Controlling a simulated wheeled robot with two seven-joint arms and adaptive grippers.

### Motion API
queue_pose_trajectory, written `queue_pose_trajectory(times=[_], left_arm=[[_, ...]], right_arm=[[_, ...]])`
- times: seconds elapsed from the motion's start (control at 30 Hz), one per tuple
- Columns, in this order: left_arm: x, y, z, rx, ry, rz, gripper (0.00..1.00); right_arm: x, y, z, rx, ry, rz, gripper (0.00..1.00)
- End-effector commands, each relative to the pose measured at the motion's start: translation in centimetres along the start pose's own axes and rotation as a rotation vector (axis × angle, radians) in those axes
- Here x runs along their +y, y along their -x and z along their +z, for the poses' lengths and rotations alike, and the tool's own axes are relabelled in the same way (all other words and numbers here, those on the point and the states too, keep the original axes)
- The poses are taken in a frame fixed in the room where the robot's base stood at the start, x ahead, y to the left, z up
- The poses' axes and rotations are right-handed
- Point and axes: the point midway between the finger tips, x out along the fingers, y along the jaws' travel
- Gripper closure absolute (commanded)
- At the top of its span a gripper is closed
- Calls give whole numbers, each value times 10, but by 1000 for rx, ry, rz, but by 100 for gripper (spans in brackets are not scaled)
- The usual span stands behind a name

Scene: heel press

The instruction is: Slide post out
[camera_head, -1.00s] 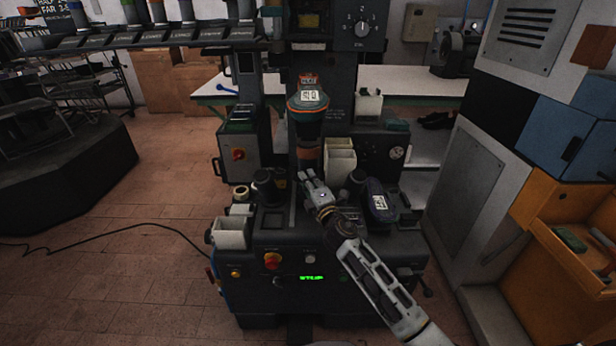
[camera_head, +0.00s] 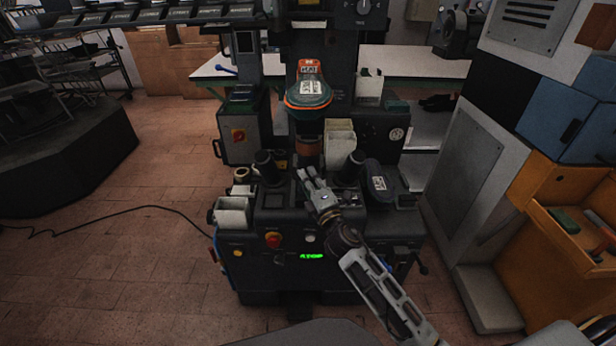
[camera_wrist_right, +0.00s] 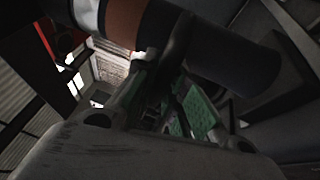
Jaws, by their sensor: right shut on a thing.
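The post (camera_head: 308,151), a dark upright cylinder with a brown band, stands under the orange-and-teal press head (camera_head: 308,91). In the right wrist view the post (camera_wrist_right: 245,68) crosses the top at a slant, with white, brown and dark bands. My right gripper (camera_head: 307,175) is just in front of its foot. Its green-padded fingers, also in the right wrist view (camera_wrist_right: 170,85), are shut on a dark handle-like bar (camera_wrist_right: 178,48) beside the post. Whether the bar joins the post is hidden. My left gripper is not in view.
Dark cylinders flank my gripper on the left (camera_head: 268,166) and right (camera_head: 351,166). A dark labelled pad (camera_head: 379,183) lies further right. White bins stand at the front left (camera_head: 233,212) and behind (camera_head: 340,138). A red button (camera_head: 273,239) is on the front.

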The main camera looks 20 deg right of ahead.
Motion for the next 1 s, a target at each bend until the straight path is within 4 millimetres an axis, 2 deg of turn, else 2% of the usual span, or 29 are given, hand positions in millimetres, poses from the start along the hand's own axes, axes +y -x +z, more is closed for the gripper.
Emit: queue_pose_trajectory(times=[0.2,0.23,0.4,0.77,1.0], left_arm=[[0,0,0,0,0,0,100],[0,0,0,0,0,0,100],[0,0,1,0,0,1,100],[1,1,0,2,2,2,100],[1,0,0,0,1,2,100]], right_arm=[[-5,3,-4,7,-2,-8,100],[-5,3,-4,7,-2,-8,84],[-4,2,-3,6,-2,-7,65],[-2,2,-2,4,-1,-4,65],[-3,9,-2,4,-2,-4,65]])
